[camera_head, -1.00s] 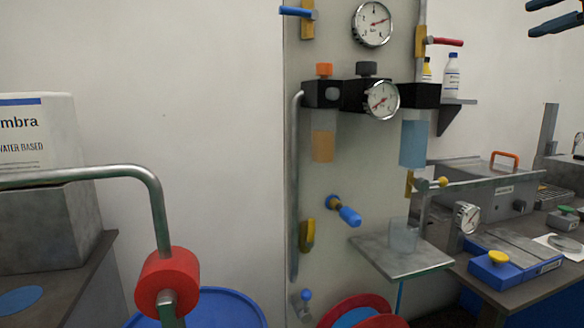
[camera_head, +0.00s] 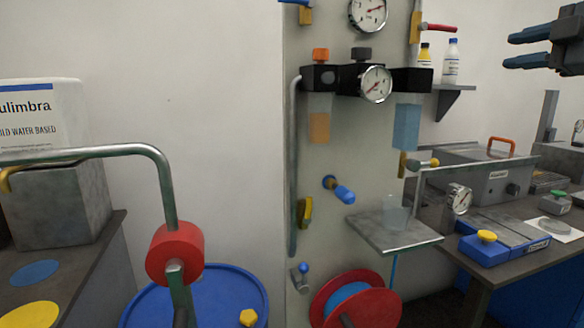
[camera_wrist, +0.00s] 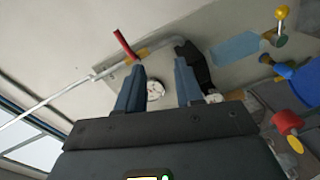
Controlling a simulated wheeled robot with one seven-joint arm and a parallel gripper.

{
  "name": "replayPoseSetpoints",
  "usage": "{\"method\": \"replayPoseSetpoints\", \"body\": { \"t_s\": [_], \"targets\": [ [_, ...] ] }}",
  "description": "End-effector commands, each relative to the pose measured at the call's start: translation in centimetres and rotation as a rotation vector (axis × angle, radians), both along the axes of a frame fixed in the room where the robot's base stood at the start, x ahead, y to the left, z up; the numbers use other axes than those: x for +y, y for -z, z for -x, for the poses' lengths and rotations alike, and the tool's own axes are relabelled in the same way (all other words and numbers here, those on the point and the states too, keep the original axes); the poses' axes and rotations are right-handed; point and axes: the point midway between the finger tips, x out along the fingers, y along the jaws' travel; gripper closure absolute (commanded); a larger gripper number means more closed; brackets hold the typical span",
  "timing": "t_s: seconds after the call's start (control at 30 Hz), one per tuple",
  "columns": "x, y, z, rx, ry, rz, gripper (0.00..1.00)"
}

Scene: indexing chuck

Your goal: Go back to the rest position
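My gripper (camera_head: 510,50) is at the upper right of the head view, raised in the air in front of the wall and clear of the bench. Its two blue fingers are apart, with nothing visible between them. The wrist view shows the same open fingers (camera_wrist: 160,66), with a round gauge (camera_wrist: 155,89) seen beyond the gap. I see no contact between the fingers and anything.
A panel with gauges (camera_head: 375,83), valves and a red-handled tap (camera_head: 441,28) stands mid-view. A blue drum (camera_head: 225,290), a red hose reel (camera_head: 390,305) and a bent pipe with a red collar (camera_head: 175,253) are low in front. A bench (camera_head: 490,275) with devices is right.

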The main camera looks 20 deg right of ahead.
Motion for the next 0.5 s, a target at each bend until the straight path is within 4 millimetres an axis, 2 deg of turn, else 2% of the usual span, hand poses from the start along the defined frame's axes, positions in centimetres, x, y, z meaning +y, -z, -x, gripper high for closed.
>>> {"method": "replayPoseSetpoints", "body": {
  "t_s": [0.03, 0.17, 0.3, 0.5],
  "targets": [
    [0.4, 1.6, -0.5, -0.003, -0.001, -0.043, 0.64],
    [1.5, 5.8, -1.8, -0.025, 0.008, -0.176, 0.64],
    [3.6, 11.7, -2.9, -0.047, 0.028, -0.35, 0.64],
    [7.1, 20.1, -3.0, -0.062, 0.072, -0.579, 0.64]
  ]
}}
